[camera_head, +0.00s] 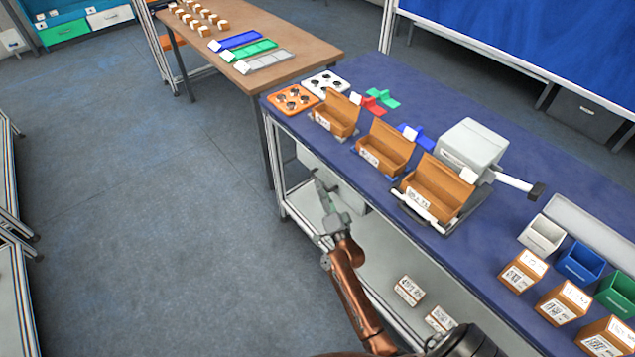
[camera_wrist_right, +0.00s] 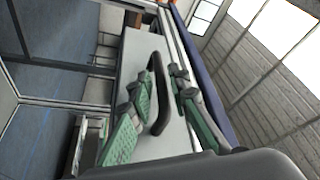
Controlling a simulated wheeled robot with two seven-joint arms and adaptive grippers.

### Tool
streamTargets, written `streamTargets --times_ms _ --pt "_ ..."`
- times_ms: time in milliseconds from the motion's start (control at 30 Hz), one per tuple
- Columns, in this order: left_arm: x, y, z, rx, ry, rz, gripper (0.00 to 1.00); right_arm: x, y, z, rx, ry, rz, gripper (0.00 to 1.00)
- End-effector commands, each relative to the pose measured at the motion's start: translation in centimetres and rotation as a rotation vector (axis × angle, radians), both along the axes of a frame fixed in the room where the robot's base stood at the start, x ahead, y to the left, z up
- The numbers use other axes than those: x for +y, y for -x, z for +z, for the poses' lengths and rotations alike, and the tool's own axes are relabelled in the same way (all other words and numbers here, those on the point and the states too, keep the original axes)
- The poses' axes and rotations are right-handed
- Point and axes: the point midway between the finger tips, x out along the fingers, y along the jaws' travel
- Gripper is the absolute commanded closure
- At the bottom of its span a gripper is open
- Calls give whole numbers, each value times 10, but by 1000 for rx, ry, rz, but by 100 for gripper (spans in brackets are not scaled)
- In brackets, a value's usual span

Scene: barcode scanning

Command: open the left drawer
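The left drawer (camera_head: 308,160) is a pale grey box under the left end of the blue-topped table, partly hidden by my right gripper (camera_head: 322,192). In the right wrist view its flat pale front (camera_wrist_right: 134,62) carries a black bar handle (camera_wrist_right: 158,98). My right gripper (camera_wrist_right: 160,108) is open, with one green finger on each side of the handle. I cannot tell whether either finger touches it. How far the drawer stands out is not clear. My left gripper is in neither view.
The blue table (camera_head: 330,140) holds open brown boxes (camera_head: 385,147), a grey machine (camera_head: 471,145) and small bins. A white lower shelf (camera_head: 385,250) has two small boxes on it. A wooden table (camera_head: 300,40) stands behind. The floor (camera_head: 150,220) to the left is clear.

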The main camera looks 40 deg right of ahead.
Motion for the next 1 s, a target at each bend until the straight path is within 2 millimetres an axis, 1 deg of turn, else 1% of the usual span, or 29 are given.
streamTargets --times_ms 33,100,200,300,567,800,1000 --pt "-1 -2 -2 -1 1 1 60 -1 -8 1 -1 0 1 83" --pt "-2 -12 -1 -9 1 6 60 -4 -16 2 1 1 -1 83" --pt "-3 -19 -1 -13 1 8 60 -6 -24 4 2 1 0 83" --pt "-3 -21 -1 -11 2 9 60 -7 -28 5 3 1 0 83" --pt "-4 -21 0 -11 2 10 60 -7 -29 5 3 1 0 83" --pt "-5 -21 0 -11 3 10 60 -7 -29 5 3 2 0 99" --pt "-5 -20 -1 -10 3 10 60 -7 -29 5 3 2 -1 100"
